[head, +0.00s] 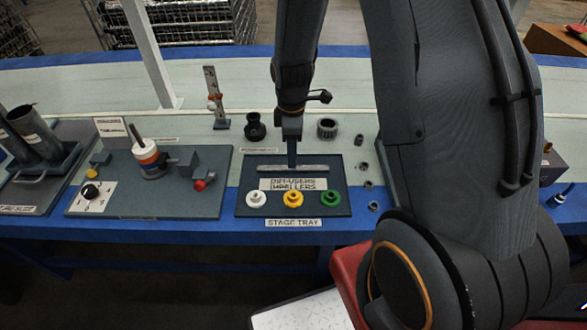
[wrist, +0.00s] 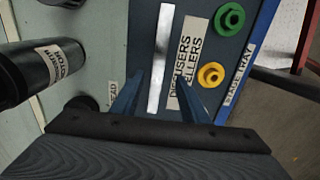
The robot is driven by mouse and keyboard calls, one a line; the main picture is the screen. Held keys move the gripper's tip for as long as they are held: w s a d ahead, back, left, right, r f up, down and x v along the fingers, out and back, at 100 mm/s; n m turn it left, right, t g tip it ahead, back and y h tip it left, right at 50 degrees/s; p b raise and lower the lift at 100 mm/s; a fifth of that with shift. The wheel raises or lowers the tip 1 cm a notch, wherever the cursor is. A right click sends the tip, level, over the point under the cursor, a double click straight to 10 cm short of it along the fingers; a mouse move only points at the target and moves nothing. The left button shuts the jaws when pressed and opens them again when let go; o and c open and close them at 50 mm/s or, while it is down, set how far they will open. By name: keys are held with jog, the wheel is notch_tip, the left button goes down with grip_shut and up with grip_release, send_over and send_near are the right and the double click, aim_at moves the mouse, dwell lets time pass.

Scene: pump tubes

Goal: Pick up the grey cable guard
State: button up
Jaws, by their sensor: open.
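The grey cable guard (head: 307,168) is a long, thin, flat strip lying across the back part of the dark stage tray (head: 244,200). In the wrist view the guard (wrist: 163,45) shows as a bright strip, with its near end between my two fingers. My gripper (head: 291,164) points down at the middle of the guard in the head view and hides a little of it. In the wrist view my gripper (wrist: 159,80) is open, one finger on each side of the strip. I cannot tell whether the fingers touch it or how far above the tray they are.
Black (head: 255,127) and dark ribbed (head: 327,128) round parts stand behind the tray. A pump panel (head: 110,204) is at left.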

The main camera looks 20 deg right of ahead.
jog(key=shift+w+d+f+p, duration=0.1)
jog(key=shift+f+p, duration=0.1)
jog(key=shift+f, duration=1.1)
jog(key=shift+d+f+p, duration=0.1)
jog(key=shift+f+p, duration=0.05)
jog(key=shift+f, duration=1.15)
grip_shut()
